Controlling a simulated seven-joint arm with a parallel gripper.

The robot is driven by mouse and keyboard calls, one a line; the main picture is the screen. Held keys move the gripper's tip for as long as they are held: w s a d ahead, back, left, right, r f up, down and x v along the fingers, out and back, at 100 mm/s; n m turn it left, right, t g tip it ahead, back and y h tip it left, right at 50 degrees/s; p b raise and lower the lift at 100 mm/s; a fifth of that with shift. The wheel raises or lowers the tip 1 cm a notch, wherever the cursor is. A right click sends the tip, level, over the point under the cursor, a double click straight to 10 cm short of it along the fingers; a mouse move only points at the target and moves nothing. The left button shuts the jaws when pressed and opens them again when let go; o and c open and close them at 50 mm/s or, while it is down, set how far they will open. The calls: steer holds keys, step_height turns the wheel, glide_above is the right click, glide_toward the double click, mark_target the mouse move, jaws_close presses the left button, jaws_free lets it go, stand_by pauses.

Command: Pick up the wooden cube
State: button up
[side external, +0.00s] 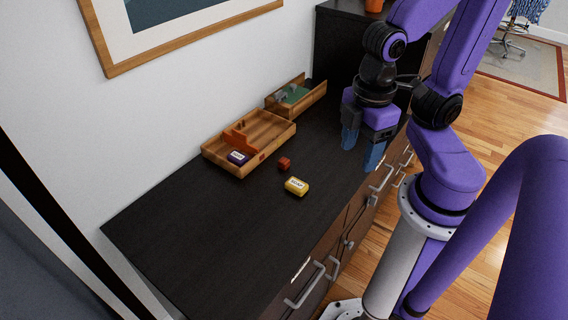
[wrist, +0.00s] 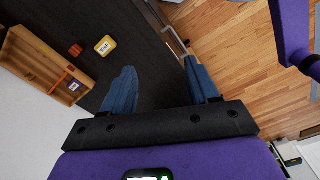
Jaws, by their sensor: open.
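A small reddish-brown wooden cube (side external: 284,163) lies on the dark desktop (side external: 220,215), between the wooden tray and a yellow box. It also shows near the upper left in the wrist view (wrist: 75,49). My gripper (side external: 361,152) is open, with its blue fingers apart and nothing between them. In the side external view it hangs above the desk near the front edge, to the right of the cube. In the wrist view my gripper (wrist: 164,78) has the cube well off to the left of its fingers.
The yellow labelled box (side external: 297,186) lies close to the cube. A divided wooden tray (side external: 272,132) holds a purple labelled box (side external: 238,158). A second wooden box (side external: 315,92) with green inside stands behind it. The desktop's near-left part is clear.

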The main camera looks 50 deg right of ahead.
steer(key=w+a+f+n+h, duration=0.1)
steer(key=w+a+f+h, duration=0.25)
steer(key=w, duration=0.45)
steer(key=w+a+f+n+h, duration=0.1)
steer(key=w+a+f+h, duration=0.25)
steer(key=w, duration=0.35)
steer(key=w+f+n+h, duration=0.1)
steer(key=w+f+h, duration=0.1)
steer(key=w+f, duration=0.1)
steer(key=w+f+n+h, duration=0.1)
steer(key=w+f+h, duration=0.1)
steer(key=w+f, duration=0.1)
steer(key=w+f+n+h, duration=0.1)
steer(key=w+f+h, duration=0.1)
steer(key=w+f, duration=0.1)
steer(key=shift+a+f+h, duration=0.35)
steer(key=shift+f+h, duration=0.05)
steer(key=shift+f, duration=0.25)
glide_toward(283, 161)
steer(key=x, duration=0.3)
steer(key=shift+s+r, duration=0.15)
steer(key=shift+w+x, duration=0.2)
steer(key=shift+x, duration=2.75)
jaws_close()
